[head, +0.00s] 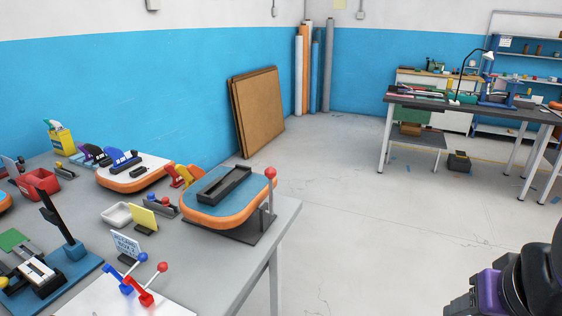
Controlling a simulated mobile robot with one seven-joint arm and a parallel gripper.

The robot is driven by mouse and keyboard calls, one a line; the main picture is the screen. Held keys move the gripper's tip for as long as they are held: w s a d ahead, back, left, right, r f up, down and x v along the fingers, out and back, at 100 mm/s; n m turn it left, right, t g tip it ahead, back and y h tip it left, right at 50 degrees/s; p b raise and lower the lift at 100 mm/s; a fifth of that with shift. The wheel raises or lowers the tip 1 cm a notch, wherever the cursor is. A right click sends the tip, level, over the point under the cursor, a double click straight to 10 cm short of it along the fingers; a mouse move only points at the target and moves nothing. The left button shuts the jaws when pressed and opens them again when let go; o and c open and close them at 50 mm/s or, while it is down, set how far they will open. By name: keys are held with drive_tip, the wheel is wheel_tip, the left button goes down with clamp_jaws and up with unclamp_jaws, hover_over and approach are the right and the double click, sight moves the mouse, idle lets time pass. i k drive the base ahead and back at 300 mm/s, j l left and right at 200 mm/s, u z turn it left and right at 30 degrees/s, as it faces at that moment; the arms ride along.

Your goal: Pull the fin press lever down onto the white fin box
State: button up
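At the lower left of the head view, a blue base plate (75,280) lies on the grey table. A long black lever (53,212) rises from a blue block (74,250) on it and leans up to the left, clear of what lies below. A white fin box (38,271) sits in a black holder on the plate, left of the block. The lever is raised and does not touch the fin box. Part of my arm, black and purple, shows at the lower right, far from the press. My gripper's fingers are out of the picture.
On the same table (232,270) stand an orange-edged board (228,212) beside a red-knobbed post (271,173), small red and blue levers (140,292), a white tray (117,214) and a red bin (38,183). Open floor (370,240) lies right of the table; a workbench (465,108) stands farther back.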

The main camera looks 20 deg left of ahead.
sight(50, 214)
drive_tip(key=i+u, duration=0.35)
drive_tip(key=i+l+u, duration=0.1)
drive_tip(key=u, duration=0.2)
drive_tip(key=i+l+u, duration=0.15)
drive_tip(key=u, duration=0.2)
drive_tip(key=i+u, duration=0.15)
drive_tip(key=u, duration=0.25)
drive_tip(key=i+l+u, duration=0.1)
drive_tip(key=u, duration=0.3)
drive_tip(key=i+l+u, duration=0.1)
drive_tip(key=l+u, duration=0.15)
drive_tip(key=u, duration=0.15)
drive_tip(key=i+l+u, duration=0.15)
drive_tip(key=u, duration=0.35)
drive_tip(key=i+l+u, duration=0.2)
drive_tip(key=u, duration=0.3)
drive_tip(key=l, duration=0.05)
